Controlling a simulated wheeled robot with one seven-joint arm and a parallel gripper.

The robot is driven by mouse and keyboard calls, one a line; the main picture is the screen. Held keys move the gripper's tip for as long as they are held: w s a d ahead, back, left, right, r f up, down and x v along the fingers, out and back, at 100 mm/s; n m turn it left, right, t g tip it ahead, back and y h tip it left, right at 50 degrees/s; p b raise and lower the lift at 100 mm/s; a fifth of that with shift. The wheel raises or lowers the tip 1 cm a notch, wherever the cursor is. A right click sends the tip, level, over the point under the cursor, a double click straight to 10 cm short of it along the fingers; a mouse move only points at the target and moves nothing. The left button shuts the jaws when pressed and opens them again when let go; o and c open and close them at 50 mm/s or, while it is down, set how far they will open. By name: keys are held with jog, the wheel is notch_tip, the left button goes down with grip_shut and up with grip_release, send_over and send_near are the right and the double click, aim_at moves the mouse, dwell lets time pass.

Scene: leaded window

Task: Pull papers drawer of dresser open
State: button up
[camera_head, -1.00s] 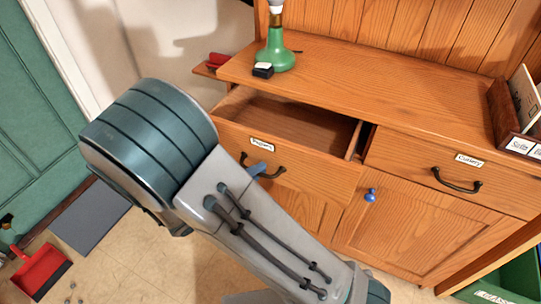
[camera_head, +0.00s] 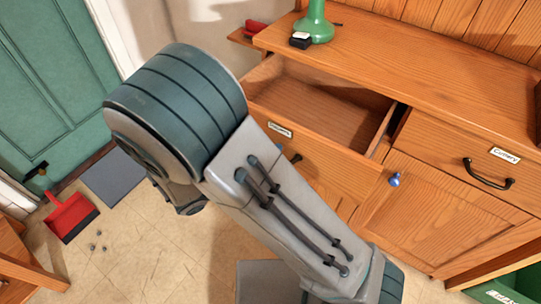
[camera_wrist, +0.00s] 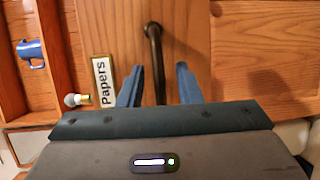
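The papers drawer (camera_head: 310,150) of the wooden dresser (camera_head: 415,65) stands partly open, and its empty-looking inside shows in the head view. Its "Papers" label (camera_wrist: 103,82) reads clearly in the wrist view. The dark drawer handle (camera_wrist: 154,60) lies between the two blue fingers of my gripper (camera_wrist: 160,85) in the wrist view. The fingers are apart, with a gap visible on the handle's right side. In the head view my own arm hides most of the gripper and part of the drawer front; only a bit of the handle (camera_head: 296,158) shows.
The cutlery drawer (camera_head: 460,165) is shut, above a cupboard door (camera_head: 430,215) with a blue knob (camera_head: 395,179). A green lamp base (camera_head: 316,25) and a small black-and-white object (camera_head: 300,40) stand on top. A red dustpan (camera_head: 70,217) and grey mat (camera_head: 115,175) lie on the floor left.

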jog(key=p+v, duration=0.1)
jog(key=v, duration=1.2)
jog(key=shift+s+a, duration=0.3)
jog(key=d+r+m+g+y+p, duration=0.5)
jog(key=d+r+y+p, duration=0.9)
jog(key=d+r, duration=1.1)
jog(key=r+m+p, duration=0.1)
jog(key=p, duration=0.2)
jog(key=shift+s+d+m+g, duration=0.2)
jog(key=shift+s+m+g, duration=0.1)
jog(key=shift+m+g, duration=0.1)
